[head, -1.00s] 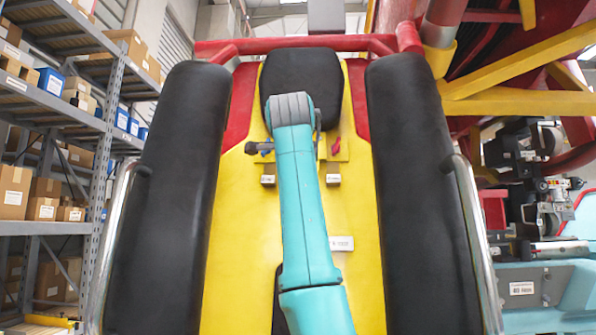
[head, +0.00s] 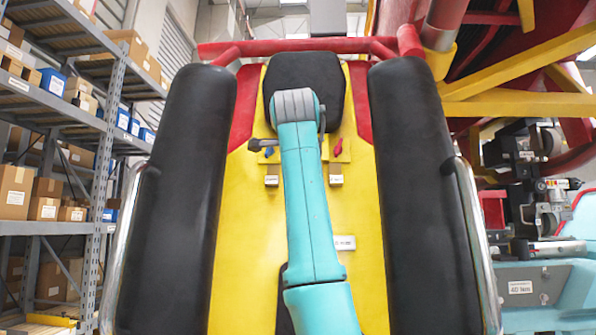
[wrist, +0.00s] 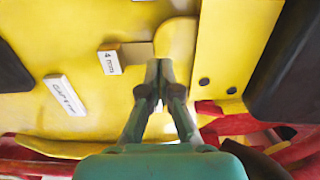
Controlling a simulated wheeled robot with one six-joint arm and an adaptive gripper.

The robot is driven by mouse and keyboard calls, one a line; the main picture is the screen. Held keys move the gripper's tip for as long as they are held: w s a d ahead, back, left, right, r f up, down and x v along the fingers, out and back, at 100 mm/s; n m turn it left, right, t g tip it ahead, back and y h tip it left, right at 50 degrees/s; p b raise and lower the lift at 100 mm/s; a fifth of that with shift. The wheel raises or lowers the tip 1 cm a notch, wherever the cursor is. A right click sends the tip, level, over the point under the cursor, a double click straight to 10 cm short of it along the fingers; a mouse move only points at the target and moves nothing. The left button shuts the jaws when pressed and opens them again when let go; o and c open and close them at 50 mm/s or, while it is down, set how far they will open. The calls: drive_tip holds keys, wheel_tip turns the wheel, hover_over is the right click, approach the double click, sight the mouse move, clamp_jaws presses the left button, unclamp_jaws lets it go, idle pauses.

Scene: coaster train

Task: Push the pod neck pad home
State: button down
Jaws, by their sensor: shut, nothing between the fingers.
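The pod neck pad appears to be the black, rounded headrest pad (head: 305,75) at the top of the yellow seat back (head: 245,230) in the head view. My teal arm reaches up the seat back and covers the pad's lower middle. Whether the pad sits flush cannot be told. In the wrist view my gripper (wrist: 165,68) is shut and empty, its fingertips together in front of a yellow panel with a rounded tab (wrist: 176,42). Whether the tips touch the panel is unclear. The gripper's fingertips are hidden behind my arm in the head view.
Long black side pads (head: 175,200) (head: 420,190) flank the seat back. A small red part (head: 337,147) is right of my arm. A labelled white block (wrist: 64,94) and a "4 mm" block (wrist: 110,63) show in the wrist view. Shelving (head: 70,115) stands left.

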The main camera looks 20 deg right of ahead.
drive_tip(key=v, duration=1.1)
drive_tip(key=shift+s+r, duration=0.25)
drive_tip(key=shift+a, duration=0.1)
